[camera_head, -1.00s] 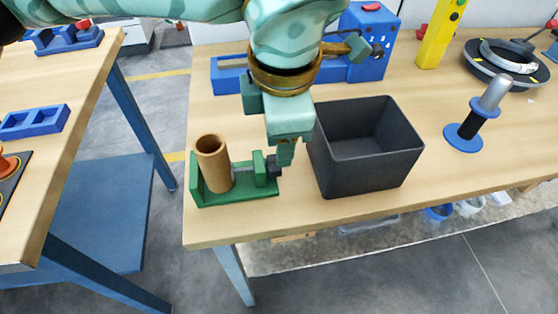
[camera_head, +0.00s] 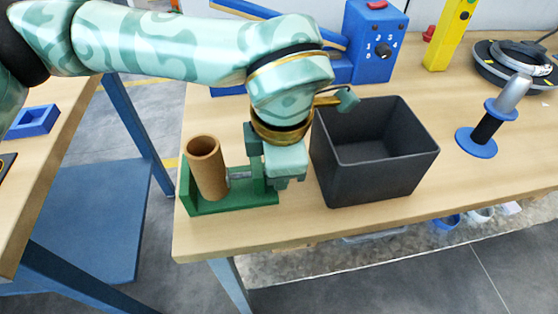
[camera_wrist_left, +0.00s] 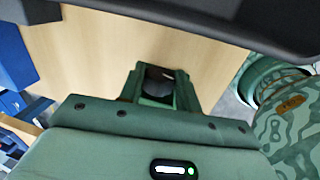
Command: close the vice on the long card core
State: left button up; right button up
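The long card core (camera_head: 207,168) is a brown hollow tube standing in the green vice (camera_head: 235,198) near the table's front left corner. My left gripper (camera_head: 280,184) is low at the vice's right end, over its black handle, which it hides in the head view. In the left wrist view, the gripper fingers (camera_wrist_left: 158,90) lie on either side of a dark round part, seemingly the vice handle (camera_wrist_left: 157,82). Whether the fingers press on it is unclear. The contact between the moving jaw and the core cannot be made out.
A dark open bin (camera_head: 372,160) stands close to the right of my left gripper. A blue machine with a dial (camera_head: 372,50) is behind. A blue-flanged spindle (camera_head: 490,120) and a dark round plate with a ring (camera_head: 515,65) are at the right.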

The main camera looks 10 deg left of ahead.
pick_arm(q)
jog(key=shift+r+g+p, duration=0.15)
jog(key=shift+g+p, duration=0.15)
jog(key=shift+w+r+g+h+p, duration=0.1)
jog(key=shift+g+h+p, duration=0.15)
jog(key=shift+g+p, duration=0.3)
jog(key=shift+w+r+g+h+p, duration=0.1)
jog(key=shift+g+h+p, duration=0.2)
jog(key=shift+g, duration=0.35)
jog(key=shift+w+a+f+g, duration=0.15)
jog(key=shift+f+g, duration=0.1)
jog(key=shift+g, duration=0.25)
pick_arm(e)
jog(key=shift+a+r, duration=0.7)
jog(key=shift+r, duration=0.25)
pick_arm(q)
jog(key=o, duration=1)
jog(key=shift+f, duration=0.1)
pick_arm(e)
jog(key=shift+w+d, duration=0.1)
jog(key=shift+d, duration=0.05)
